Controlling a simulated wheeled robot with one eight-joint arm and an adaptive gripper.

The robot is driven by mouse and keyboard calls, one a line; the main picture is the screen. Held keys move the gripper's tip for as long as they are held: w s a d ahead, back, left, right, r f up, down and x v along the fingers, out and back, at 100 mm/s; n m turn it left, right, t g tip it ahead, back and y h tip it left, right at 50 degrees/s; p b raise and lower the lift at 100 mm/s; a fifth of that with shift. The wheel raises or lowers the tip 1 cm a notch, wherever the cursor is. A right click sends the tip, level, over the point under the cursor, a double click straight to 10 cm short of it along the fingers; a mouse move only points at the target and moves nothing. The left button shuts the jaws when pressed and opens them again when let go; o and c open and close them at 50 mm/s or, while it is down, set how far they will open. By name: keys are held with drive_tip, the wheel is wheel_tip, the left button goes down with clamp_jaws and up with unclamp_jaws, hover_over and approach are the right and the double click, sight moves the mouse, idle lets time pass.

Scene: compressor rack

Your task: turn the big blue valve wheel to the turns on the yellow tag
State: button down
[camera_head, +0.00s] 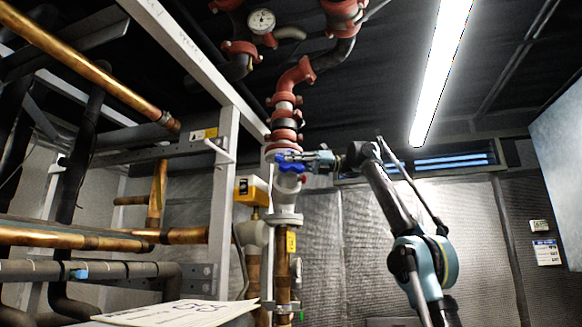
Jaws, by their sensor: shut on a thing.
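The blue valve wheel (284,161) sits on the white and red vertical pipe stack near the middle of the head camera view. My gripper (308,160) reaches it from the right and is shut on the wheel's right side. The gripper hides part of the wheel, and the fingertips are too small to make out clearly. A yellow tag (291,242) hangs on the pipe below the valve. Its writing is too small to read.
A yellow box (251,191) stands on a white valve just left of the wheel. A white frame post (222,200) and copper pipes (90,72) fill the left side. A paper sheet (180,313) shows at the bottom. Free room lies right of my arm.

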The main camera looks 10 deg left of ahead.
drive_tip(key=shift+f, duration=0.15)
drive_tip(key=c, duration=1.8)
unclamp_jaws()
drive_tip(key=shift+w, duration=0.15)
drive_tip(key=shift+o, duration=0.2)
drive_tip(key=v, duration=0.7)
drive_tip(key=shift+w+d, duration=0.15)
drive_tip(key=shift+d, duration=0.1)
